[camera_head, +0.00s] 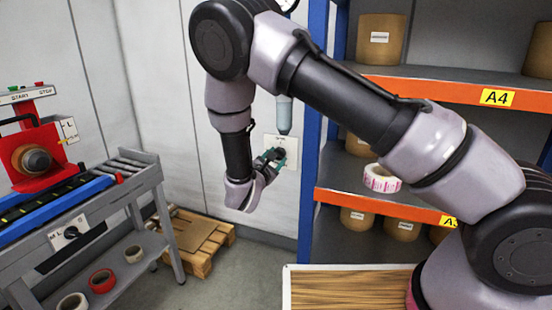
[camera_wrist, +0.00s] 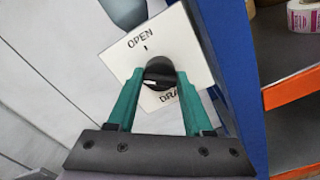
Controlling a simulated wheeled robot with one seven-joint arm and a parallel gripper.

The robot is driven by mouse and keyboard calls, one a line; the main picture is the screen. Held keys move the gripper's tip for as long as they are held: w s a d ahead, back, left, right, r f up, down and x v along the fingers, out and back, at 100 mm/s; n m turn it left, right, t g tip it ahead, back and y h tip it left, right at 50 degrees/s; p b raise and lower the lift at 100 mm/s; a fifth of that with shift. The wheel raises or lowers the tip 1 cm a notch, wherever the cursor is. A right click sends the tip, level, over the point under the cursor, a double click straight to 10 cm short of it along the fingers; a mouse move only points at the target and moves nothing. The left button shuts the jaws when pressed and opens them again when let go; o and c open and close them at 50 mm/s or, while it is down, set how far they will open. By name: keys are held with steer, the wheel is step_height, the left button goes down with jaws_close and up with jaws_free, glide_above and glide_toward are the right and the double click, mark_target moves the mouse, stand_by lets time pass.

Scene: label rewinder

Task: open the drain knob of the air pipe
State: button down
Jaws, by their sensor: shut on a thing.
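The drain knob (camera_wrist: 159,70) is round and black, on a white plate (camera_wrist: 112,57) that reads OPEN above it, with a short tick below that word. A second word under the knob is partly covered and starts with DRA. My gripper (camera_wrist: 158,80) has its teal fingers shut on the knob, one on each side. Which way the knob points is hard to tell. In the head view my gripper (camera_head: 272,160) is at the wall plate (camera_head: 290,145); the knob is hidden there. A grey-blue cylinder (camera_head: 284,115), seemingly part of the air pipe, hangs above the plate.
A blue shelf post (camera_head: 311,130) stands close right of the plate. Shelves hold cardboard rolls (camera_head: 381,38) and a label roll (camera_head: 381,178). A rewinder bench (camera_head: 90,205) is at the left, a pallet (camera_head: 200,240) below, a wooden-topped surface (camera_head: 345,290) in front.

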steer(key=m, duration=1)
steer(key=shift+f+m, duration=0.1)
steer(key=shift+m, duration=0.2)
steer(key=shift+s+m, duration=0.1)
steer(key=shift+m, duration=0.2)
steer(key=shift+c, duration=1.5)
jaws_free()
steer(key=v, duration=1)
steer(key=shift+s, duration=0.35)
steer(key=shift+a, duration=0.15)
